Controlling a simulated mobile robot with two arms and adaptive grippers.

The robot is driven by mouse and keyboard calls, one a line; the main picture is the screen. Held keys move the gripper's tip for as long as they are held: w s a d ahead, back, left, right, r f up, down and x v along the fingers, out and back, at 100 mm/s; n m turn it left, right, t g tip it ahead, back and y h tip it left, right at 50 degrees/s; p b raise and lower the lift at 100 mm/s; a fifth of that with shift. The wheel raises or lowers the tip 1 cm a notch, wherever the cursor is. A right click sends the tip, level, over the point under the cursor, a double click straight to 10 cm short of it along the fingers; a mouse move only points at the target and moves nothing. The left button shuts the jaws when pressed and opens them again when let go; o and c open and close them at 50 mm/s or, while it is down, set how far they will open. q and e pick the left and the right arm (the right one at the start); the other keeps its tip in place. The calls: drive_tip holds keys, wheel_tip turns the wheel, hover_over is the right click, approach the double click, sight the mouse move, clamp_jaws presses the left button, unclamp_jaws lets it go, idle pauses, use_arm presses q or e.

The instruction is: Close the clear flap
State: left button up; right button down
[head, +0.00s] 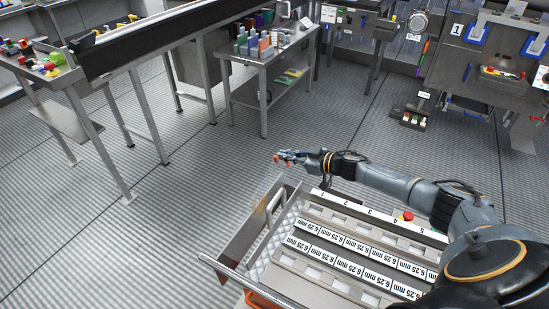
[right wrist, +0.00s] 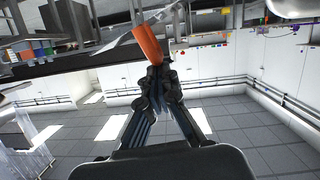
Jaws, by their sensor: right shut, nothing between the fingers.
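My right gripper (head: 285,157) reaches left past the far edge of the cart in the head view, over open floor. Its fingers are together and hold nothing; in the right wrist view they meet (right wrist: 157,78) near the middle, with an orange tip beyond them. I cannot pick out the clear flap with certainty. A thin pale strip (right wrist: 122,43) lies left of the orange tip in the right wrist view; I cannot tell what it is. A machine (head: 478,55) with blue handles and a "1" label stands far at the upper right, well apart from my gripper. My left gripper does not show.
A cart (head: 262,222) with label rows reading 6.25 mm and a red button (head: 407,216) is close below my right arm. A metal bench (head: 262,62) with bottles stands beyond, and a long table (head: 165,35) at the left. The ribbed floor (head: 170,190) between is clear.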

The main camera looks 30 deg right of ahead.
drive_tip(key=w+d+f+m+b, duration=0.1)
drive_tip(key=d+f+b, duration=0.3)
drive_tip(key=f+b, duration=0.7)
drive_tip(key=shift+w+f+m+g+y, duration=0.15)
drive_tip(key=shift+f+m+g+y, duration=0.15)
drive_tip(key=shift+f+m, duration=0.35)
